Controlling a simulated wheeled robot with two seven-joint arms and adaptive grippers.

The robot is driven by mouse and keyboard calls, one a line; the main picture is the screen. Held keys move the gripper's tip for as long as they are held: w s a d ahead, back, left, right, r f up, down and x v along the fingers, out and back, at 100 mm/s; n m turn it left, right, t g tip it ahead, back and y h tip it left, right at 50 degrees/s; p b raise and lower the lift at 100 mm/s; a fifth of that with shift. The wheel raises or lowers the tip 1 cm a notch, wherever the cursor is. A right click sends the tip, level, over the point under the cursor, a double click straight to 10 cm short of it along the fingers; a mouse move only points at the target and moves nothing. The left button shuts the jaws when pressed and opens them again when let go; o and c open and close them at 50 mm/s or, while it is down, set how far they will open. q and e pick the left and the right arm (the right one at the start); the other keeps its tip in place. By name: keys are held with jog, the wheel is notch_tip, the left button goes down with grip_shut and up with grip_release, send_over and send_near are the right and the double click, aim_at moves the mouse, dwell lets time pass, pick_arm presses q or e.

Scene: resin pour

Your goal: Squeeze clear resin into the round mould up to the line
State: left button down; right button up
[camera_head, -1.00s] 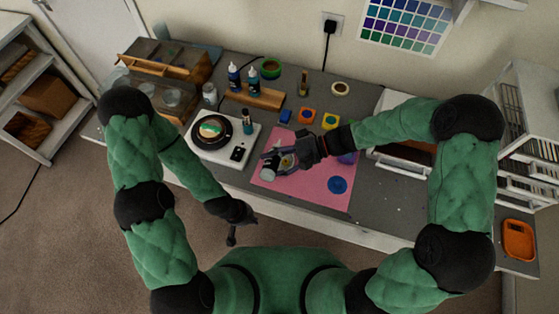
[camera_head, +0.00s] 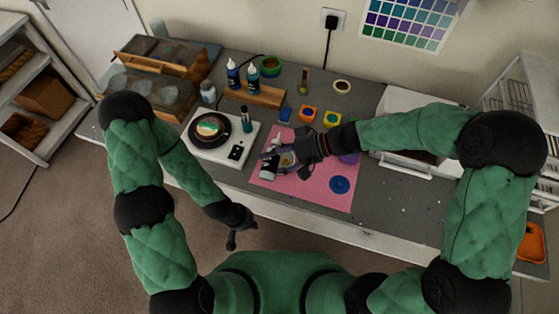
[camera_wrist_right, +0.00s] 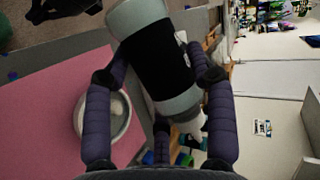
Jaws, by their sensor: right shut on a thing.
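My right gripper (camera_head: 283,156) is shut on a grey bottle with a black label (camera_wrist_right: 158,58), over the left part of the pink mat. The bottle is tilted, and its pale nozzle (camera_wrist_right: 196,124) points to the lower right in the right wrist view. A round grey mould (camera_wrist_right: 103,116) with a pale rim lies on the mat beside the bottle. It also shows in the head view (camera_head: 287,160), partly covered by the fingers. Its line and fill level are too small to tell. My left gripper (camera_head: 231,241) hangs in front of the table, empty; its jaws are too small to judge.
The pink mat (camera_head: 315,193) carries a blue disc (camera_head: 339,185). Small blue, orange (camera_head: 307,112) and yellow (camera_head: 332,119) pieces stand behind it. A white plate with a dark round turntable (camera_head: 210,128) is on the left. Bottles stand at a wooden rack (camera_head: 255,95) behind.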

jog(key=shift+r+n+t+h+b, duration=0.2)
jog(key=shift+n+t+b, duration=0.35)
jog(key=shift+b, duration=0.8)
jog(key=shift+r+n+t+h+b, duration=0.15)
jog(key=shift+n+t+b, duration=0.35)
jog(key=shift+b, duration=0.85)
jog(key=shift+r+h, duration=0.15)
jog(key=shift+h, duration=0.1)
jog(key=n+b, duration=0.1)
jog(key=b, duration=0.2)
jog(key=shift+t, duration=0.35)
jog(key=n+t+b, duration=0.1)
jog(key=b, duration=0.3)
jog(key=r+n+t+b, duration=0.1)
jog(key=t+b, duration=0.1)
jog(key=b, duration=0.2)
jog(key=shift+n+h, duration=0.35)
jog(key=shift+h, duration=0.05)
jog(key=shift+r+b, duration=0.1)
jog(key=shift+b, duration=0.7)
jog(key=shift+r+n, duration=0.15)
jog(key=shift+n, duration=0.15)
